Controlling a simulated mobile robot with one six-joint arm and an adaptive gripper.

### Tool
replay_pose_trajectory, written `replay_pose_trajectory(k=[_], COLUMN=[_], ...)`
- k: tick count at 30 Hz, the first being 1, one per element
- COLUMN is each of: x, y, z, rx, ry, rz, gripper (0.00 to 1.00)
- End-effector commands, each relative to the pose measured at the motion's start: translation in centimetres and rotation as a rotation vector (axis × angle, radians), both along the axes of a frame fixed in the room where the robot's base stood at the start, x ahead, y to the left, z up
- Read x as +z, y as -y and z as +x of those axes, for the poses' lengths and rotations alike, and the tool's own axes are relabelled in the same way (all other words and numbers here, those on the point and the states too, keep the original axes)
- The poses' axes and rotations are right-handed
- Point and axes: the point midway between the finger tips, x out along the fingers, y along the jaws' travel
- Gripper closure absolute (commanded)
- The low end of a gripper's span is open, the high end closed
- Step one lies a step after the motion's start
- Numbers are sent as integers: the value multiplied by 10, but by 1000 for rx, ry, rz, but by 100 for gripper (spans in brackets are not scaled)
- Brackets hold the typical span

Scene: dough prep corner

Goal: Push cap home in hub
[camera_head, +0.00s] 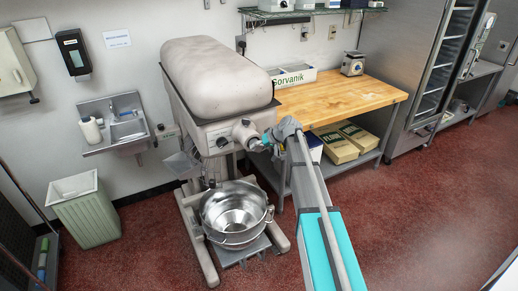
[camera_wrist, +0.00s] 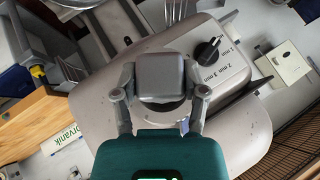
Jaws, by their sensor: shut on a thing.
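The mixer (camera_head: 218,75) is a large beige machine with its hub (camera_head: 243,133) sticking out of the front of its head, toward my arm. My gripper (camera_head: 267,140) is right at the hub's open end. In the wrist view my gripper (camera_wrist: 160,82) has one finger on each side of a rounded grey piece, the cap (camera_wrist: 160,75), and is shut on it. The cap lines up closely with the mixer head's front. How deep it sits in the hub is hidden by the gripper and the cap itself.
A steel bowl (camera_head: 236,212) stands low under the mixer head. A timer knob (camera_wrist: 207,50) is beside the hub. A wooden-topped table (camera_head: 345,97) is to the right, with flour boxes (camera_head: 340,143) beneath. Red floor is open at the right.

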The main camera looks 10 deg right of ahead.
Motion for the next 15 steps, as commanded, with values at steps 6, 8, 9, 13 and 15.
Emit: replay_pose_trajectory(k=[6, 8, 9, 13, 15], x=[0, 0, 0, 0, 0], y=[-1, -2, -2, -3, -3], z=[4, 5, 6, 8, 9], rx=[0, 0, 0, 0, 0], ry=[0, 0, 0, 0, 0], rz=[0, 0, 0, 0, 0], gripper=[100, 100, 100, 100, 100])
